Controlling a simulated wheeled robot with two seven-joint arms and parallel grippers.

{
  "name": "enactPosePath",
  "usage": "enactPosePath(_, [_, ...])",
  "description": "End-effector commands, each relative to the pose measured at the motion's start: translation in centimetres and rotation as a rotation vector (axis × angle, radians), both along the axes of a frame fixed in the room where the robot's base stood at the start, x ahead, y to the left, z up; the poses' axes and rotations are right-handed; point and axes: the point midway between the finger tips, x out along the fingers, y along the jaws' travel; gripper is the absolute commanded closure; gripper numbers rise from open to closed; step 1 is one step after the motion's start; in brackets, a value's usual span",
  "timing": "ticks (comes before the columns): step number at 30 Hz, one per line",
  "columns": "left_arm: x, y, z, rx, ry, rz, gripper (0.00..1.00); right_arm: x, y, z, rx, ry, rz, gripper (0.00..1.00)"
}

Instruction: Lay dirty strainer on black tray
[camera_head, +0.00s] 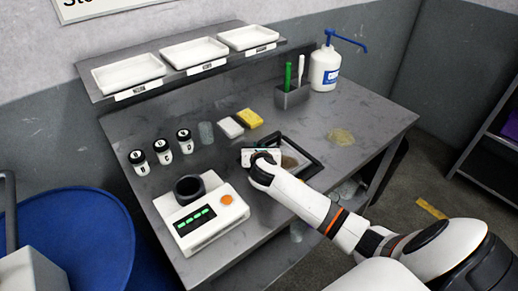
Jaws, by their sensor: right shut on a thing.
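The black tray (305,149) lies on the grey bench, right of its middle, its dark rim partly covered by my right arm. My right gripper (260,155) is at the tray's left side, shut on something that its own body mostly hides. A brownish round patch (289,162) shows inside the rim, just right of the gripper. It may be the dirty strainer, but I cannot tell clearly, nor whether it touches the tray. My left gripper is not in view.
A white scale with a dark cup (205,212) stands at the front left. Several labelled jars (162,151), a clear glass (206,132), a white sponge (230,127) and a yellow sponge (249,119) stand behind. A brush holder (291,96) and pump bottle (325,68) are at the back.

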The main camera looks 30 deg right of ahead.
Motion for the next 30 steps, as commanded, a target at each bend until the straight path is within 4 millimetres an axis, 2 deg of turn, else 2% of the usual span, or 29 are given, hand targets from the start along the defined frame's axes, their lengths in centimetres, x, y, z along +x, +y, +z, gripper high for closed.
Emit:
enactPosePath(11, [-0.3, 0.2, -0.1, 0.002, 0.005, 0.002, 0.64, 0.0, 0.0, -0.7, -0.002, -0.002, 0.0, 1.0])
enactPosePath(12, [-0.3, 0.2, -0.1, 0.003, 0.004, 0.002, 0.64, 0.0, 0.0, -0.8, -0.001, -0.001, 0.0, 0.84])
enactPosePath(16, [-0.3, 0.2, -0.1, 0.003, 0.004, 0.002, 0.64, 0.0, 0.0, -0.8, -0.001, -0.001, 0.0, 0.64])
enactPosePath(26, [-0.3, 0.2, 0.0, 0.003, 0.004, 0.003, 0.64, 0.0, 0.0, -0.4, 0.0, -0.001, 0.0, 0.64])
enactPosePath(30, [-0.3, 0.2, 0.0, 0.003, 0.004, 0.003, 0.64, -1.1, 0.6, 0.0, -0.001, -0.001, 0.002, 0.64])
